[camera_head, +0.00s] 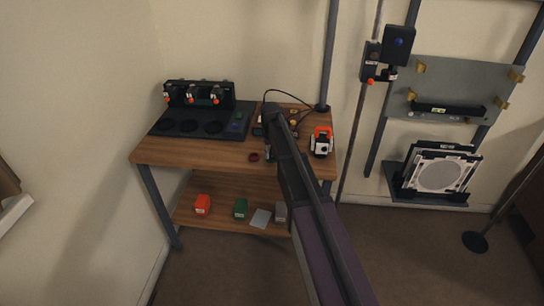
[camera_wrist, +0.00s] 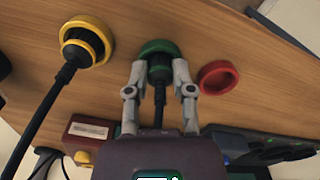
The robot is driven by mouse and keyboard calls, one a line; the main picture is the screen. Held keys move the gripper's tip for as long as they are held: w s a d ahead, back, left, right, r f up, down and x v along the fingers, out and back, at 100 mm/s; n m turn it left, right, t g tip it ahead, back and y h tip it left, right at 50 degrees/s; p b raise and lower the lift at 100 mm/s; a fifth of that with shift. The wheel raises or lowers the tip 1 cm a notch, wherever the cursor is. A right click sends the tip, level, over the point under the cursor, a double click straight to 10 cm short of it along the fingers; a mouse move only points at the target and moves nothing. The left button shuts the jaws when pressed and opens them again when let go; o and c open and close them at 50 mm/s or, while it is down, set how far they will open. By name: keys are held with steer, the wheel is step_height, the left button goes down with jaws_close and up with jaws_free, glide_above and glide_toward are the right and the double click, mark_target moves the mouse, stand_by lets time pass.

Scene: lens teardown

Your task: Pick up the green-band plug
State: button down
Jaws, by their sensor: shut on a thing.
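The green-band plug (camera_wrist: 159,73) is a dark plug with a cable, set against a green ring (camera_wrist: 157,46) on the wooden table in the wrist view. My gripper (camera_wrist: 160,66) has one finger on each side of the plug and is shut on it. I cannot tell whether the plug is clear of the ring. In the head view my arm reaches over the table and largely hides the plug.
A yellow ring (camera_wrist: 85,36) with a dark cabled plug in it is to the left in the wrist view. An empty red ring (camera_wrist: 218,77) is to the right. An orange-and-white device (camera_head: 321,142) stands on the wooden table (camera_head: 200,152) near my arm.

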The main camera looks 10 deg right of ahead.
mark_target(272, 154)
steer(key=shift+r, duration=0.2)
step_height(272, 154, up, 3)
steer(key=p, duration=0.3)
steer(key=shift+f, duration=0.1)
steer(key=s+r+p, duration=0.1)
steer(key=s+p, duration=0.1)
steer(key=s, duration=1.4)
steer(key=shift+r, duration=0.4)
steer(key=shift+a, duration=0.15)
